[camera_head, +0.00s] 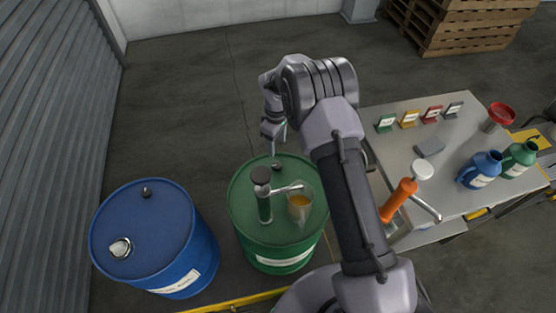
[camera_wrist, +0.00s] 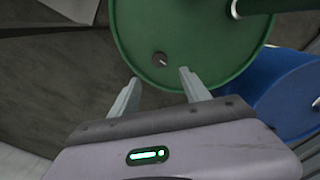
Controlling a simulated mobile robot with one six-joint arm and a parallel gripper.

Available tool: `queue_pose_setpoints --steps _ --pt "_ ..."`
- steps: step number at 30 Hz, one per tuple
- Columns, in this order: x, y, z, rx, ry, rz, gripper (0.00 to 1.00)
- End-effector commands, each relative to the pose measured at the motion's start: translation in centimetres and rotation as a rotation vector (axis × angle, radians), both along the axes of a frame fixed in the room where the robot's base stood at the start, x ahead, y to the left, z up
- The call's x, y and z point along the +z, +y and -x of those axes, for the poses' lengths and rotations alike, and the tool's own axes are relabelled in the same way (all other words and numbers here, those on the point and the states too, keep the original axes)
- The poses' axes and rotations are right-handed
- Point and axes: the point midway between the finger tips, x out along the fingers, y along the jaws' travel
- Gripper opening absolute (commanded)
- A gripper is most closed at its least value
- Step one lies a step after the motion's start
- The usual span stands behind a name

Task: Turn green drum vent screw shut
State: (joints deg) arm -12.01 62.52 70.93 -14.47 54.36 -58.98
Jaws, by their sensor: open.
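The green drum (camera_head: 246,213) stands upright at the centre of the head view, and its lid (camera_wrist: 205,50) fills the top of the wrist view. The dark vent screw (camera_head: 277,167) sits near the lid's far edge. In the wrist view the vent screw (camera_wrist: 159,59) lies just beyond the fingertips, roughly midway between them. My gripper (camera_head: 276,150) is open and empty above that edge of the drum. Both fingers (camera_wrist: 160,77) show spread apart, not touching the screw. How far the screw is turned in cannot be told.
A blue drum (camera_head: 155,240) is on the left. A table (camera_head: 400,160) on the right holds an orange pump (camera_head: 398,200) and jugs (camera_head: 480,170). Floor behind the drums is clear.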

Motion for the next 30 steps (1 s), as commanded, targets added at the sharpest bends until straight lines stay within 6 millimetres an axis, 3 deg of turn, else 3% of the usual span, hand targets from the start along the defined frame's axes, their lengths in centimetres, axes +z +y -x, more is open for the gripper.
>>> queue_pose_setpoints --steps 1,6,12,18,25,26,30 --pt "-2.0 0.0 0.1 0.0 0.001 0.0 0.55" --pt "-7.0 0.0 0.1 -0.001 0.002 0.0 0.55" --pt "-10.7 0.0 0.0 -0.002 0.0 0.0 0.55" --pt "-11.9 0.0 0.0 -0.003 -0.001 -0.001 0.55" --pt "-11.9 0.0 0.0 -0.003 -0.001 -0.001 0.55" --pt "-11.9 0.0 0.0 -0.003 -0.001 -0.001 0.53" --pt "-11.9 0.0 0.0 -0.003 -0.001 -0.001 0.26"
